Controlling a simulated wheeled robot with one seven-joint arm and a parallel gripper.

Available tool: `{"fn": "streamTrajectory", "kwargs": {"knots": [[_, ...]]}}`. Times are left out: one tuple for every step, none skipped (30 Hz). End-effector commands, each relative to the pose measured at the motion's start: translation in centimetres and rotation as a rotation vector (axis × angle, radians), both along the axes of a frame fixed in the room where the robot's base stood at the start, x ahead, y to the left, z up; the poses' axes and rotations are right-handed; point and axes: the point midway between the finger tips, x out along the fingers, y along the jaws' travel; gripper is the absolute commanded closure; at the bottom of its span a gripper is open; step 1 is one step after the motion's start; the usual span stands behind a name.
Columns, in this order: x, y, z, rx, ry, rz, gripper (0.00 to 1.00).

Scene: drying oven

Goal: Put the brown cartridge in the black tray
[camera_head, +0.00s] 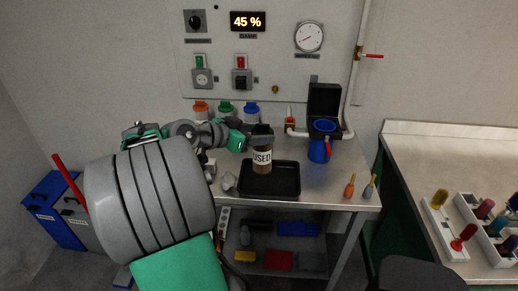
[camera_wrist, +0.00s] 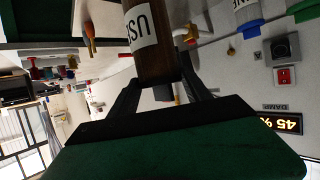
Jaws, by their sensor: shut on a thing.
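The brown cartridge (camera_head: 263,167) has a white label reading "USED". It is upright over the black tray (camera_head: 285,192) on the metal bench, toward the tray's back left. I cannot tell whether its base touches the tray floor. My gripper (camera_head: 262,137) is shut on the cartridge's top end. The tray looks otherwise empty in the head view.
Orange, green and blue-capped bottles (camera_head: 225,109) stand behind. A small grey object (camera_head: 228,181) is left of the tray.

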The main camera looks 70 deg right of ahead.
Motion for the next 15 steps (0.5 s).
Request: {"fn": "streamTrajectory", "kwargs": {"knots": [[0.1, -0.8, -1.4, 0.008, 0.009, -0.002, 1.00], [0.3, -1.4, -2.1, 0.008, 0.007, -0.001, 1.00], [0.6, -2.0, -2.8, 0.007, 0.007, 0.000, 1.00], [0.7, -2.4, -3.3, 0.006, 0.006, -0.001, 1.00], [0.8, -2.7, -3.7, 0.005, 0.005, 0.000, 1.00], [0.9, -3.1, -4.1, 0.004, 0.005, 0.000, 1.00], [1.0, -3.3, -4.4, 0.004, 0.004, 0.001, 1.00], [1.1, -3.5, -4.7, 0.004, 0.004, 0.001, 1.00], [1.2, -3.8, -5.1, 0.004, 0.004, 0.001, 1.00], [1.2, -4.0, -5.6, 0.005, 0.004, 0.000, 1.00], [1.2, -3.9, -6.1, 0.007, 0.007, 0.002, 1.00], [1.2, -3.9, -6.8, 0.006, 0.006, 0.003, 1.00], [1.2, -3.9, -7.3, 0.006, 0.006, 0.002, 1.00], [1.2, -3.9, -7.7, 0.006, 0.006, 0.002, 1.00], [1.2, -3.9, -8.0, 0.004, 0.004, 0.002, 1.00]]}}
